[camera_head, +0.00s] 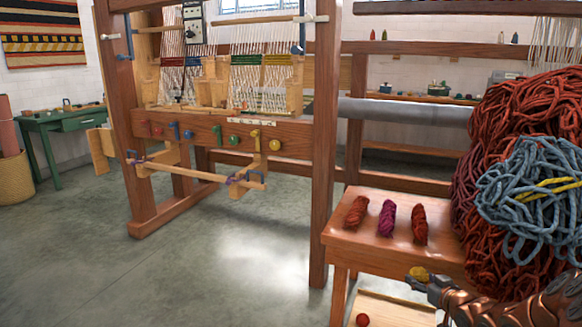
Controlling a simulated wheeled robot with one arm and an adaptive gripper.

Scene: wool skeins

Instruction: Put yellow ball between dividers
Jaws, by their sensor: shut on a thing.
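A yellow ball (419,272) is held in my gripper (416,279) at the lower right, in front of the front edge of the wooden bench. My gripper is shut on it, and its fingers hide part of the ball. A pale wooden tray or shelf (385,310) lies low below the bench, cut off by the bottom of the picture, with a red ball (362,320) at its left. I cannot clearly make out dividers there.
Three skeins (388,218) lie on the bench (345,240). A big tangled heap of red and blue yarn (530,170) fills the right side. A loom (225,130) with coloured knobs stands at centre-left. The floor (200,265) in front is clear.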

